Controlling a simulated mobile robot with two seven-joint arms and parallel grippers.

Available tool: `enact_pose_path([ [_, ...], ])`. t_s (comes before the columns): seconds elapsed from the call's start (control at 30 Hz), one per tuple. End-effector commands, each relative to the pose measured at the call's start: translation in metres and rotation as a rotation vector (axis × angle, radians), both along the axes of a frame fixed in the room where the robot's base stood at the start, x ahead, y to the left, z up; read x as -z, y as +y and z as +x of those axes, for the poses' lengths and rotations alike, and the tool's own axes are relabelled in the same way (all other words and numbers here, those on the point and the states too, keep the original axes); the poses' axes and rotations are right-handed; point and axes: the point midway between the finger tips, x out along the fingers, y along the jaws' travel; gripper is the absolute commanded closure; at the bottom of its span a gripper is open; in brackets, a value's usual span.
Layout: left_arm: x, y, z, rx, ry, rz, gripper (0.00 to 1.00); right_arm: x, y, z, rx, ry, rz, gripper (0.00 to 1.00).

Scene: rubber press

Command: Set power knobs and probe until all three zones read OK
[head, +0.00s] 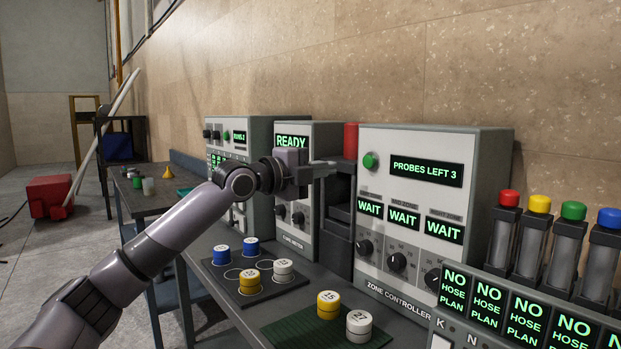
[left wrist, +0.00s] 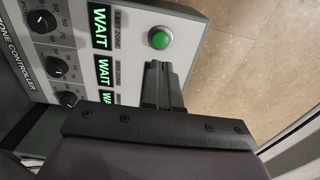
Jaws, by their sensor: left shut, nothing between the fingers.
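The zone controller (head: 480,190) stands at the right of centre, with a display (head: 426,172) reading "PROBES LEFT 3". Its left, mid and right zone displays (head: 404,217) all read WAIT. Three black power knobs sit below them, the left knob (head: 364,247), the mid knob (head: 397,262) and the right knob (head: 433,279). A green button (head: 370,161) is at the panel's upper left; it also shows in the left wrist view (left wrist: 160,38). My left gripper (head: 345,164) is shut and empty, its fingertips just left of the green button and apart from it in the left wrist view. My right gripper is not in view.
A cure unit reading READY (head: 291,142) and another panel (head: 226,136) stand further left. Yellow, white and blue numbered pucks (head: 329,304) sit on trays in front. Capped cylinders (head: 541,240) stand at the right above "NO HOSE PLAN" displays (head: 489,305). A red cylinder (head: 350,140) stands behind my gripper.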

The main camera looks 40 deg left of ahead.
Motion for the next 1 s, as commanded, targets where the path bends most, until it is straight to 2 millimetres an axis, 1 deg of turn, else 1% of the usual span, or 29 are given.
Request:
enact_pose_path([
  [0.03,0.004,0.001,-0.007,-0.001,0.002,0.005,1.00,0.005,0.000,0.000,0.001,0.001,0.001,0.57],
  [0.1,0.004,0.003,-0.014,-0.002,0.002,0.003,1.00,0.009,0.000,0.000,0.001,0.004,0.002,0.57],
  [0.3,0.002,0.004,-0.027,0.000,0.002,0.000,1.00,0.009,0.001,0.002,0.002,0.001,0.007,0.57],
  [0.47,0.000,0.004,-0.030,0.001,0.000,0.001,1.00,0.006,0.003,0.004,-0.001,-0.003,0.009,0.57],
  [1.0,0.000,0.004,-0.030,0.001,0.000,0.000,1.00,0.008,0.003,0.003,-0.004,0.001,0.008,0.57],
])
